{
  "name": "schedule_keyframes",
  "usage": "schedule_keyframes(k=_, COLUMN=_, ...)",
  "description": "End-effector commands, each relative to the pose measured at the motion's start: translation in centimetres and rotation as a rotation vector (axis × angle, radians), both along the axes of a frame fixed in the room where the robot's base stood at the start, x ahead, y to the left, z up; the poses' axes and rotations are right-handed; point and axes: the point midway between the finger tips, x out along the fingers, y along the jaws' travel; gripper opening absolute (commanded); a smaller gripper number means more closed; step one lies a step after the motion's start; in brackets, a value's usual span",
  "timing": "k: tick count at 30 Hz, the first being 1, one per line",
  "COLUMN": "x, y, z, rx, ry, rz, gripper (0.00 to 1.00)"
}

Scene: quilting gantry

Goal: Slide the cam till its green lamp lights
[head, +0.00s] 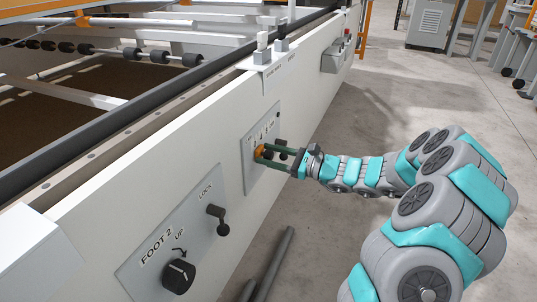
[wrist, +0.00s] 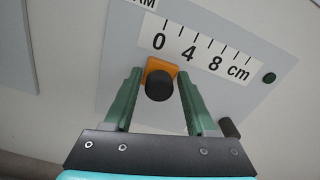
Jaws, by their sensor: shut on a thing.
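The cam is an orange slider (wrist: 163,66) with a black knob (wrist: 160,86), at the 0 end of a white scale (wrist: 200,52) marked 0, 4, 8 cm. In the head view the cam (head: 259,151) shows on a grey panel on the machine's side. My gripper (wrist: 158,76) has its green fingers on either side of the cam and is shut on it; it also shows in the head view (head: 269,153). The lamp (wrist: 269,77), right of the scale, is dark green and looks unlit.
A dark knob (wrist: 229,128) sits at the panel's lower right. Nearer along the machine's side is a FOOT 2 panel with a black dial (head: 179,276) and a LOCK lever (head: 217,219). Dark bars (head: 268,265) show low by the machine.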

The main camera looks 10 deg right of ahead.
Motion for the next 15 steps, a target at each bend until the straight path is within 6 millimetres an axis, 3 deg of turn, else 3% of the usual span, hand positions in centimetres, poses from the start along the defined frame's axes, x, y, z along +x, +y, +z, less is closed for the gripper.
schedule_keyframes(k=10, x=0.49, y=-0.39, z=-0.09, rx=-0.003, ry=0.000, rz=-0.002, gripper=0.00)
schedule_keyframes(k=11, x=0.49, y=-0.39, z=-0.08, rx=-0.004, ry=-0.001, rz=-0.002, gripper=0.58)
schedule_keyframes(k=15, x=0.49, y=-0.39, z=-0.07, rx=-0.003, ry=-0.001, rz=-0.001, gripper=0.69)
